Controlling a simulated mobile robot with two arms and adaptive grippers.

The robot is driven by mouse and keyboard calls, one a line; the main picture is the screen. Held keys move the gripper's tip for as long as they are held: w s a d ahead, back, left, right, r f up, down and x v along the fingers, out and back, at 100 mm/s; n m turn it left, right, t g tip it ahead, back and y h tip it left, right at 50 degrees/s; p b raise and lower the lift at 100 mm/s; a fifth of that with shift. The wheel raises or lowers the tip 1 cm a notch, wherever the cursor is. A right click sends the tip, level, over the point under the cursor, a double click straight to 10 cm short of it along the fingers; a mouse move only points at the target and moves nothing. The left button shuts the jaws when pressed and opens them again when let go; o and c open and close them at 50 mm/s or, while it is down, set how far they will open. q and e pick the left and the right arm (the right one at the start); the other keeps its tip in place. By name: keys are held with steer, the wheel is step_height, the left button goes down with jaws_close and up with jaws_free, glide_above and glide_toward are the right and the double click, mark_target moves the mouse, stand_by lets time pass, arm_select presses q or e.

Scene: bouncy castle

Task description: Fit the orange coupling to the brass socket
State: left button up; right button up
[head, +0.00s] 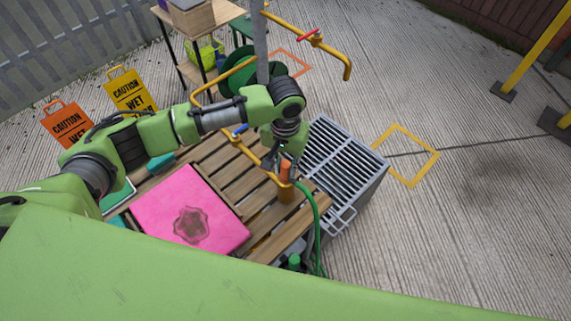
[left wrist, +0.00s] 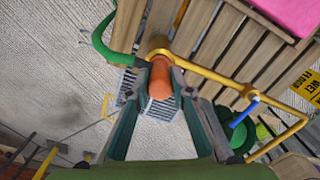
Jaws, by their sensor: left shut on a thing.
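My left gripper (head: 284,158) is shut on the orange coupling (head: 286,172), a short orange cylinder. In the left wrist view the coupling (left wrist: 160,80) sits between the two fingertips (left wrist: 160,92). The brass socket (head: 286,193) is at the end of the yellow pipe, directly below the coupling in the head view. In the left wrist view the socket (left wrist: 159,53) shows as a brass rim right at the coupling's far end. I cannot tell whether they touch or how deep the coupling sits. A green hose (head: 316,220) curves away beside the socket. My right gripper is not in view.
The yellow pipe with a blue valve handle (head: 240,129) runs over a slatted wooden table (head: 228,160). A pink board (head: 190,212) lies on the table. A grey grated box (head: 345,160) stands close on the right. Open concrete lies further right.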

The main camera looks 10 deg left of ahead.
arm_select(q)
steer(key=shift+f, duration=0.5)
stand_by(0.3)
steer(key=o, duration=1.1)
step_height(320, 180, up, 12)
